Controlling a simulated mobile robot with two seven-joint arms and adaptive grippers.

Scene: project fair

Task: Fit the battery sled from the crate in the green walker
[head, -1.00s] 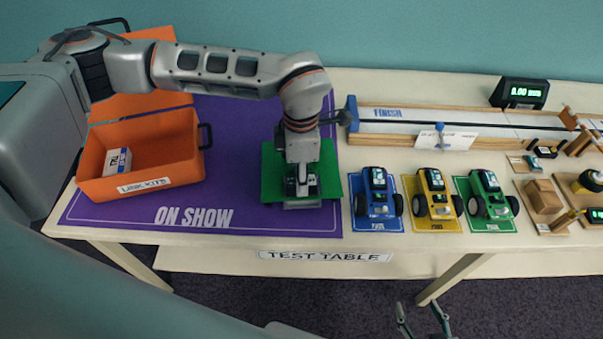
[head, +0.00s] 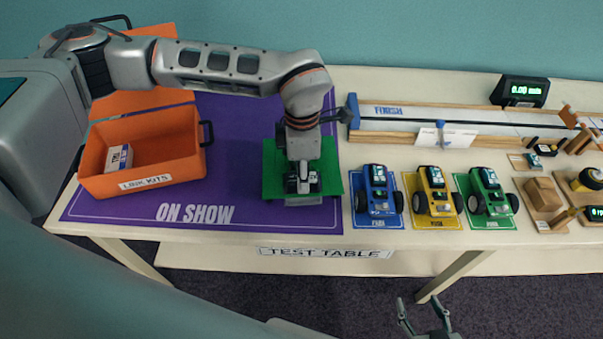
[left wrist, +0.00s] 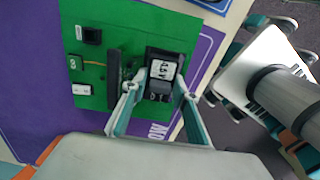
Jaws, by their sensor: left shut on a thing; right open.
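The green board (head: 330,180), seemingly the green walker, lies flat on the purple mat. It also shows in the left wrist view (left wrist: 98,50), with small black and white parts on it. My left gripper (head: 302,185) points down over its front part. In the left wrist view its fingers (left wrist: 160,88) are shut on a dark block with a white label (left wrist: 163,70), seemingly the battery sled. The block is at a dark spot of the board; I cannot tell whether it is seated. The orange crate (head: 170,168) stands open at left. My right gripper (head: 425,312) is open, low in front of the table.
A white pack (head: 119,158) lies in the crate. Blue (head: 378,190), yellow (head: 433,190) and green (head: 488,190) wheeled cars stand right of the board. Behind them is a track (head: 405,120) and a display (head: 520,90). My left arm spans above the crate and mat.

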